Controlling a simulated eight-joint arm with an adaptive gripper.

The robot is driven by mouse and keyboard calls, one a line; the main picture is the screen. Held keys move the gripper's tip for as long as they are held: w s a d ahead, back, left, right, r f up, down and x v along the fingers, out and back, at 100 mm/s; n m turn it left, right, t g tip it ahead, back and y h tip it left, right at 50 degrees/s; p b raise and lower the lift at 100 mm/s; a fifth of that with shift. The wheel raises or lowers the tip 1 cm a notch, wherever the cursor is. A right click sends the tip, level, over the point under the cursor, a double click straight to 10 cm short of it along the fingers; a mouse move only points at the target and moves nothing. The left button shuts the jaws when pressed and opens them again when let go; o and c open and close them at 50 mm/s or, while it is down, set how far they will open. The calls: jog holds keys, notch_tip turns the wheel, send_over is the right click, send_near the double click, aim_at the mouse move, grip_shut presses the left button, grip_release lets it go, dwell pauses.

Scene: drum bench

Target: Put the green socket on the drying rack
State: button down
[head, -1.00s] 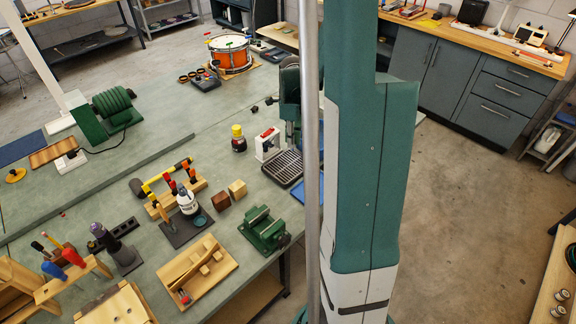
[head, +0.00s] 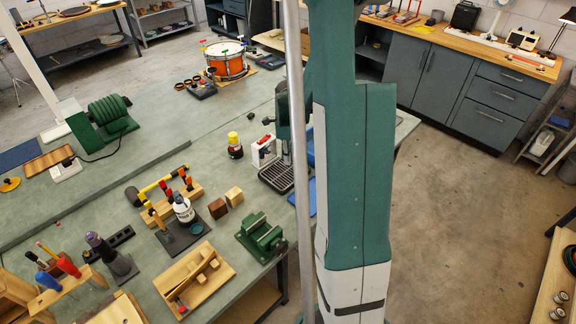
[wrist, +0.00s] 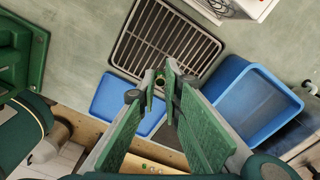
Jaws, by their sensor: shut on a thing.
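My gripper (wrist: 160,84) shows in the wrist view, its green-padded fingers closed at the tips on a small round piece with a dark hole. I take this as the green socket (wrist: 159,79); the fingertips cover most of it. A dark grey slatted rack (wrist: 143,46), apparently the drying rack, lies on the bench just beyond the fingertips. It also shows in the head view (head: 276,177), partly hidden by my own column. I see nothing lying on its visible slats. In the head view my gripper is hidden behind my arm.
In the wrist view a blue tray (wrist: 108,102) lies left of my fingers and a deep blue bin (wrist: 228,98) stands right of them. A white item (wrist: 236,8) stands beyond the rack. A green vise (head: 262,238) sits at the bench's front edge.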

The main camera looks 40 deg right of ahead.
jog(key=shift+f, duration=0.15)
jog(key=shift+f, duration=1.95)
jog(key=shift+f+b, duration=0.25)
jog(key=shift+b, duration=0.05)
jog(key=c, duration=2.5)
grip_release()
jog(key=shift+r, duration=0.1)
jog(key=shift+r+p, duration=0.25)
jog(key=shift+p, duration=0.05)
jog(key=shift+r, duration=5.9)
jog(key=shift+a+r, duration=0.1)
